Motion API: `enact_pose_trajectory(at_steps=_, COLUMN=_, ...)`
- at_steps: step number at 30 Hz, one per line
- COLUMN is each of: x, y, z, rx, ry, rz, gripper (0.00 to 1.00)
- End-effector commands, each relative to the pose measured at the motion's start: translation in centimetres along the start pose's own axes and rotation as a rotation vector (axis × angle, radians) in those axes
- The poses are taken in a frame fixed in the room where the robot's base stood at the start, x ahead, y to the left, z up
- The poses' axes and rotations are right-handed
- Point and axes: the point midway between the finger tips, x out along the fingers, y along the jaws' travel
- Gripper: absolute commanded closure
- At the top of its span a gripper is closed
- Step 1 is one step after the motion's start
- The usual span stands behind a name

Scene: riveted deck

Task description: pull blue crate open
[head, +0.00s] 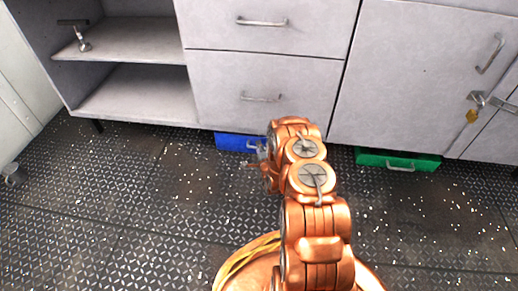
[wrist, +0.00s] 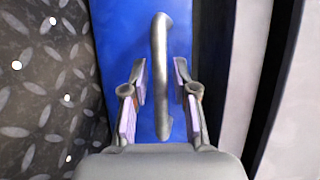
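The blue crate (head: 232,141) sits low under the grey cabinet in the head view, with only its front face showing. In the wrist view the blue front (wrist: 122,40) fills the middle, with a grey bar handle (wrist: 160,75) standing on it. My gripper (wrist: 160,82) is open, with one finger on each side of the handle. A gap shows between each finger and the bar. In the head view my gripper (head: 258,160) is at the crate's front, and my arm hides the crate's right part.
A green crate (head: 398,161) with a handle sits under the cabinet to the right. Grey drawers (head: 265,85) are above the blue crate. An open shelf (head: 135,92) stands to the left. A padlock (head: 472,116) hangs at the right. The deck floor (head: 120,215) in front is clear.

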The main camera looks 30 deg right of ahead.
Motion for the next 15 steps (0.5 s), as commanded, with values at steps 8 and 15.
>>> enact_pose_trajectory(at_steps=8, x=-0.01, y=0.01, z=0.0, rx=0.0, ry=0.0, rz=0.0, gripper=1.0)
enact_pose_trajectory(at_steps=15, x=-0.01, y=0.0, z=-0.01, rx=0.0, ry=0.0, rz=0.0, gripper=1.0)
